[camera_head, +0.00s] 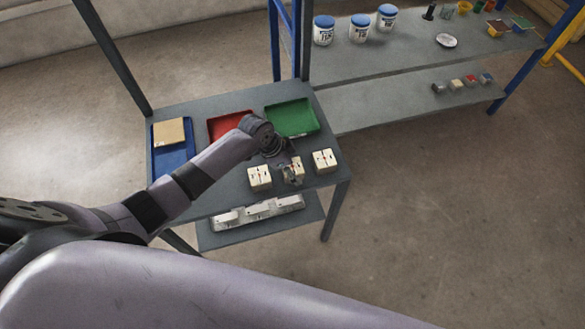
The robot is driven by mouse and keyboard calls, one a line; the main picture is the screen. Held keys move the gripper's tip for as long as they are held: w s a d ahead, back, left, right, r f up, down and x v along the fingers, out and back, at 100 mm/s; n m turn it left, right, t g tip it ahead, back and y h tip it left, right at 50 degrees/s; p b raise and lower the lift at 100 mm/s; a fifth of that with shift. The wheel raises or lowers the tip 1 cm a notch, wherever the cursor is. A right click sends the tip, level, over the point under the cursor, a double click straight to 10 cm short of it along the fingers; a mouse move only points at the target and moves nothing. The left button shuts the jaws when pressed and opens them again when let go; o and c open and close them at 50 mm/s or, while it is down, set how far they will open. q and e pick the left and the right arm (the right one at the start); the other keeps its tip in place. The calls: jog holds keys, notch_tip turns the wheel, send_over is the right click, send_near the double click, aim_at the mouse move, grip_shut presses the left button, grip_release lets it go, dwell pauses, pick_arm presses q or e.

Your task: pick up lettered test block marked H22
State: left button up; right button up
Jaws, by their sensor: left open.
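Three pale lettered blocks stand in a row near the front right of the small grey table (219,202): a left block (260,178), a middle block (298,166) and a right block (324,161). Their markings are too small to read, so I cannot tell which is H22. My left gripper (291,176) is open, pointing down at the middle block and partly covering it. I cannot tell whether it touches the block. My right gripper is not in view.
A blue tray (172,160) with a tan piece (169,132), a red tray (226,124) and a green tray (292,118) lie behind. A power strip (256,213) is on the lower shelf. A grey shelf (395,52) with white jars stands at the back right.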

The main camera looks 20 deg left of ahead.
pick_arm(q)
jog(key=shift+d+f, duration=0.1)
jog(key=shift+f, duration=0.2)
jog(key=shift+c, duration=0.2)
jog(key=c, duration=1.5)
jog(key=shift+w, duration=0.1)
jog(key=shift+c, duration=0.3)
jog(key=shift+r, duration=0.15)
